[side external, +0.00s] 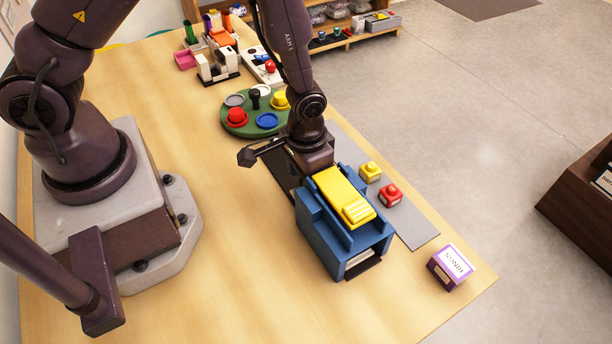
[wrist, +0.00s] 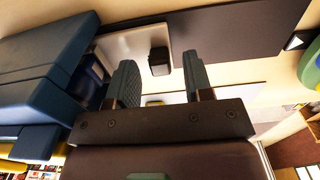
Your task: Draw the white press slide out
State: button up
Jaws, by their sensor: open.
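The blue press (side external: 325,238) with a yellow lever on top (side external: 343,192) stands on the table. Its blue body fills the left of the wrist view (wrist: 40,85). The white slide (wrist: 122,46) shows beside the body in the wrist view, with a black knob (wrist: 158,66) on it. My gripper (wrist: 160,56) is open, its two fingers apart with the knob seen between them. I cannot tell whether either finger touches the knob. In the side view my gripper (side external: 312,160) is at the press's far end, where its fingers and the slide are hidden.
A yellow block (side external: 370,172) and a red block (side external: 390,194) sit on a grey mat (side external: 418,233) right of the press. A green round board (side external: 243,128) with coloured pieces lies behind. A purple-and-white box (side external: 450,267) stands near the table edge. The table's front is clear.

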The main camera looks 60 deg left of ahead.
aim_at(272, 134)
jog(key=shift+f, duration=0.55)
grip_shut()
jog(key=a, duration=1.3)
jog(key=shift+a, duration=0.35)
grip_release()
jog(key=shift+r, duration=0.1)
notch_tip(272, 134, up, 13)
jog(key=shift+d, duration=0.15)
